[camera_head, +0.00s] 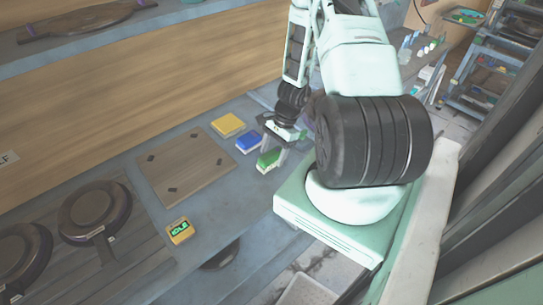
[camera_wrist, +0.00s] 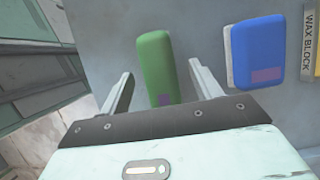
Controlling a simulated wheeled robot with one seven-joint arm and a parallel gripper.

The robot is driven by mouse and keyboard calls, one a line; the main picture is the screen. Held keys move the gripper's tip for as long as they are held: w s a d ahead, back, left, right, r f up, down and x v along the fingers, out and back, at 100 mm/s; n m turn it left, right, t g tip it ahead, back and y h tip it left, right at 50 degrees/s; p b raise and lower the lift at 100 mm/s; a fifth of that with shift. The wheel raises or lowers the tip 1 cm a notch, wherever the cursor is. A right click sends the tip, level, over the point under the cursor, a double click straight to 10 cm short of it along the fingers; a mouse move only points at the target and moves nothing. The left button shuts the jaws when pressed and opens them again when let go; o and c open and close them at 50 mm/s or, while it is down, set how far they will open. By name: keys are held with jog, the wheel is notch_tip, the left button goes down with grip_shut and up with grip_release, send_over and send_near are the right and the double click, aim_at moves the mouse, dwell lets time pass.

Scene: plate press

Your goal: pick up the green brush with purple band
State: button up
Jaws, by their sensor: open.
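The green brush with purple band (camera_wrist: 156,62) lies on the grey bench, seen from above in the wrist view. Its purple patch (camera_wrist: 165,99) is at the end nearest my gripper. My gripper (camera_wrist: 160,82) is open, with one finger on each side of the brush and visible space between the fingers and it. Whether the fingers are at the brush's height I cannot tell. In the head view the green brush (camera_head: 268,160) shows beside my gripper (camera_head: 284,146), partly hidden by it.
A blue brush (camera_wrist: 258,52) with a purple patch lies close to the right finger. A yellow block (camera_head: 228,124) and a wooden board (camera_head: 187,168) lie farther along. A yellow display box (camera_head: 180,231) sits near the bench edge (camera_head: 225,228). Round black plates (camera_head: 94,208) are at left.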

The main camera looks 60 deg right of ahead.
jog(key=shift+x, duration=0.9)
jog(key=shift+f, duration=0.25)
jog(key=c, duration=1.1)
